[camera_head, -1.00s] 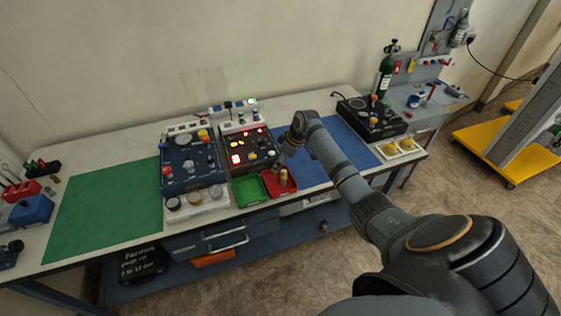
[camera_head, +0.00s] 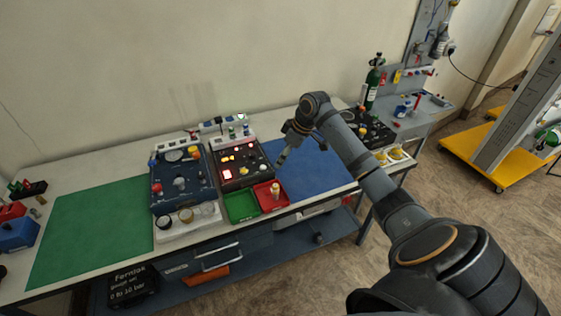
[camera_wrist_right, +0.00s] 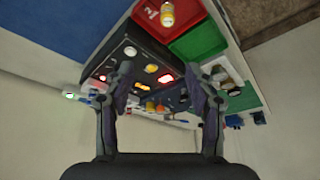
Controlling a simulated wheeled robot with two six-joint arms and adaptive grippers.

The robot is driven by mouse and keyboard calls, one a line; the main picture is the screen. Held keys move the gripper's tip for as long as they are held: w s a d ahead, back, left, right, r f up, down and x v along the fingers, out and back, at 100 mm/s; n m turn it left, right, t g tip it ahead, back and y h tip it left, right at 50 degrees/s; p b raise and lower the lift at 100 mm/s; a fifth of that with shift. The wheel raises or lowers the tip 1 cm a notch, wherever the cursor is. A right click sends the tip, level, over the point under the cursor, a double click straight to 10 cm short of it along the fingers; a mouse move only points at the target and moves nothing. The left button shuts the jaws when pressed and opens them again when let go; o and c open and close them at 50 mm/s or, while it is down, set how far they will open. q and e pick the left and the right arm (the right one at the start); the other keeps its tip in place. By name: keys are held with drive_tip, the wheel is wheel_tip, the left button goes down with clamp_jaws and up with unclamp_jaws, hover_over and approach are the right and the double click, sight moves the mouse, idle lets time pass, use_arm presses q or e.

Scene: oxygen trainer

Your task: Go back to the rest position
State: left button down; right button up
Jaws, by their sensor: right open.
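My right gripper (camera_head: 283,160) hangs above the blue mat (camera_head: 312,172), to the right of the black panel with lit red buttons (camera_head: 240,164). It is raised clear of the table. In the right wrist view my right gripper (camera_wrist_right: 162,100) has its two fingers wide apart with nothing between them; the panel lies beyond them. A red tray (camera_head: 266,203) with a small pale cylindrical part (camera_head: 275,190) in it sits in front of the panel. My left gripper is not in view.
A green tray (camera_head: 238,213) adjoins the red one. A blue panel with gauges (camera_head: 182,184) stands left of the black panel. A green mat (camera_head: 90,232) lies bare at left. A dark green cylinder (camera_head: 373,84) stands at the back right. My right arm partly hides another black device (camera_head: 372,128).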

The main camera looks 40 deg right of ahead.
idle(0.6)
drive_tip(key=s+a+f+h, duration=0.1)
drive_tip(key=s+a+f, duration=0.7)
drive_tip(key=a+f, duration=0.25)
drive_tip(key=s+a+f+m+h, duration=0.1)
drive_tip(key=s+a+m, duration=0.15)
drive_tip(key=s, duration=0.55)
drive_tip(key=s+a+f+m+h, duration=0.1)
drive_tip(key=s+a+m, duration=0.15)
drive_tip(key=s, duration=0.55)
drive_tip(key=s+d+f+g+b, duration=0.1)
drive_tip(key=s+d+f, duration=0.1)
drive_tip(key=f, duration=1.2)
drive_tip(key=s+d+f+g+b, duration=0.1)
drive_tip(key=s+f, duration=0.1)
drive_tip(key=f, duration=1.3)
drive_tip(key=s+d+f+m, duration=0.1)
drive_tip(key=s+f, duration=1.4)
drive_tip(key=s, duration=0.2)
drive_tip(key=shift+s+f+g+b, duration=0.3)
